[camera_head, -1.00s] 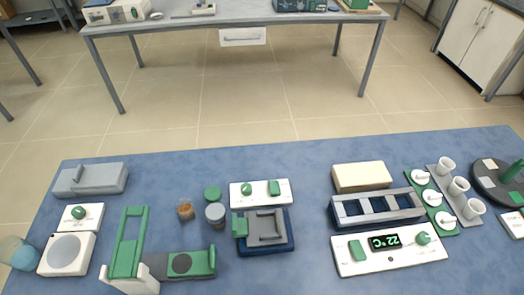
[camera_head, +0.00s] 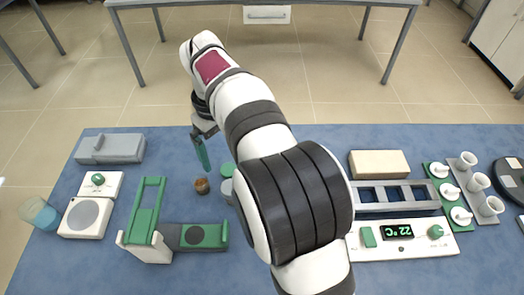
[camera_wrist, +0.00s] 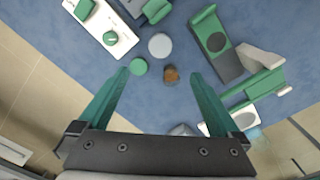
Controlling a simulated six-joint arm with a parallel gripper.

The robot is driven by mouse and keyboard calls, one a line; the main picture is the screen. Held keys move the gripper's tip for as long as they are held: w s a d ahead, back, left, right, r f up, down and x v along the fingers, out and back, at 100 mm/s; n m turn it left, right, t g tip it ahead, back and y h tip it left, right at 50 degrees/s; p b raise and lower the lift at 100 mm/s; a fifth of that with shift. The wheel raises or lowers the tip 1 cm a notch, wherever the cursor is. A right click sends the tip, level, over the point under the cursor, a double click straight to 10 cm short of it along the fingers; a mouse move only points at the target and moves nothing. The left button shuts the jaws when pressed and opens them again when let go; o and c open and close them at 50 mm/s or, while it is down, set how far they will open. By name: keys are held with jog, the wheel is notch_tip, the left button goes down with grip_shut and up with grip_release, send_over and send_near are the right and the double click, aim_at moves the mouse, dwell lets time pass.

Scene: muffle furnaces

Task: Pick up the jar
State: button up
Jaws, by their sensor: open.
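A small open-looking jar with orange-brown contents (camera_head: 202,186) stands on the blue bench, and it also shows in the wrist view (camera_wrist: 171,75). My gripper (camera_head: 203,158) is open and empty, pointing down above and just behind the jar. In the wrist view, the jar lies between the tips of the two teal fingers (camera_wrist: 160,74), nearer the right one, with the fingers apart from it. A green round lid or cap (camera_wrist: 138,66) and a grey round-topped container (camera_wrist: 160,45) stand close beside the jar. In the head view my arm partly covers both.
A green-and-white stand (camera_head: 147,225) and a grey-green plate device (camera_head: 200,236) stand in front of the jar. A grey box (camera_head: 110,148) is at the back left. White cups (camera_head: 479,182) and a temperature panel (camera_head: 400,235) are at right. My arm hides the middle devices.

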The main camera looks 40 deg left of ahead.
jog(key=f, duration=1.5)
jog(key=shift+d+f, duration=0.2)
jog(key=shift+f, duration=0.15)
grip_shut()
